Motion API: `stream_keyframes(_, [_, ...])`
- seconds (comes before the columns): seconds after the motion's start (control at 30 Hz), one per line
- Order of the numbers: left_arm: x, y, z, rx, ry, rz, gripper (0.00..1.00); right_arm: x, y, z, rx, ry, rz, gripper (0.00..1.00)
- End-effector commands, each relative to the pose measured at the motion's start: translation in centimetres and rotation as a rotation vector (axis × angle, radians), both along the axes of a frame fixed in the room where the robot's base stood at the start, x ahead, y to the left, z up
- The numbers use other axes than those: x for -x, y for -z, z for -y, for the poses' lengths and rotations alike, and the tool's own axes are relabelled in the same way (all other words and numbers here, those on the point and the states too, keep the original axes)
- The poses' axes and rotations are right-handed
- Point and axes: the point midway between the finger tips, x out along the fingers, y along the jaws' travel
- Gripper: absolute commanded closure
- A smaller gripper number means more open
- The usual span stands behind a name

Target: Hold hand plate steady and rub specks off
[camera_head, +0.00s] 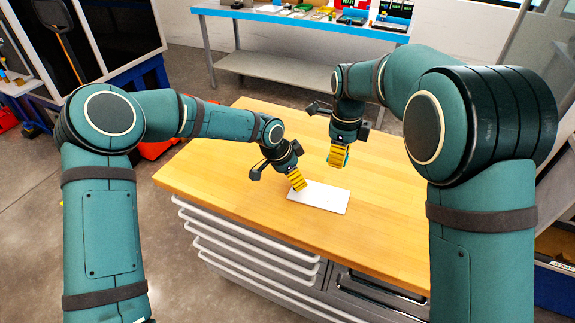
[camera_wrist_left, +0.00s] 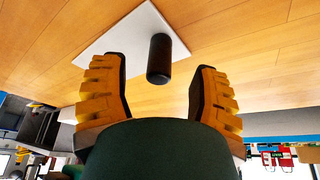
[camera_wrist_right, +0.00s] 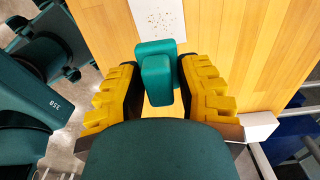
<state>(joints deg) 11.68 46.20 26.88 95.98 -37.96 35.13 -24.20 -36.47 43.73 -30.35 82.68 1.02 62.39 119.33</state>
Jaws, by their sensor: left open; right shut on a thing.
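The white hand plate (camera_head: 320,197) lies flat on the wooden bench top. In the right wrist view the plate (camera_wrist_right: 160,15) carries several small brown specks. In the left wrist view a black upright knob (camera_wrist_left: 159,60) stands on the plate. In the head view the left gripper hides the knob.
The wooden bench top (camera_head: 385,222) is otherwise clear around the plate. A second table (camera_head: 300,20) with a blue edge and small items stands at the back. A white box-like thing (camera_wrist_right: 258,125) shows in the right wrist view.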

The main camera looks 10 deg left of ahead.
Motion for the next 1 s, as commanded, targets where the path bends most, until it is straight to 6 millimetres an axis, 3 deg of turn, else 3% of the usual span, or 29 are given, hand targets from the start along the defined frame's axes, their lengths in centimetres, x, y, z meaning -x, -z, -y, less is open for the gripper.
stream_keyframes(0.1, [-0.3,1.7,0.6,0.000,0.001,-0.002,0.39,0.0,0.0,0.0,0.000,0.000,0.000,0.98])
stream_keyframes(0.3, [-0.7,3.2,1.2,0.000,0.000,-0.001,0.39,0.0,0.0,0.0,0.000,0.000,0.000,0.98])
stream_keyframes(0.67, [-0.7,3.5,1.2,0.000,0.000,0.000,0.39,0.0,0.0,0.0,0.000,0.000,0.000,0.98])
stream_keyframes(0.87, [-0.7,3.5,1.2,0.000,0.000,0.000,1.00,0.0,0.0,0.0,0.000,0.000,0.000,0.98])
stream_keyframes(1.0, [-0.7,3.5,1.2,0.000,0.000,-0.001,1.00,0.0,0.0,0.0,0.000,0.000,0.000,0.98])
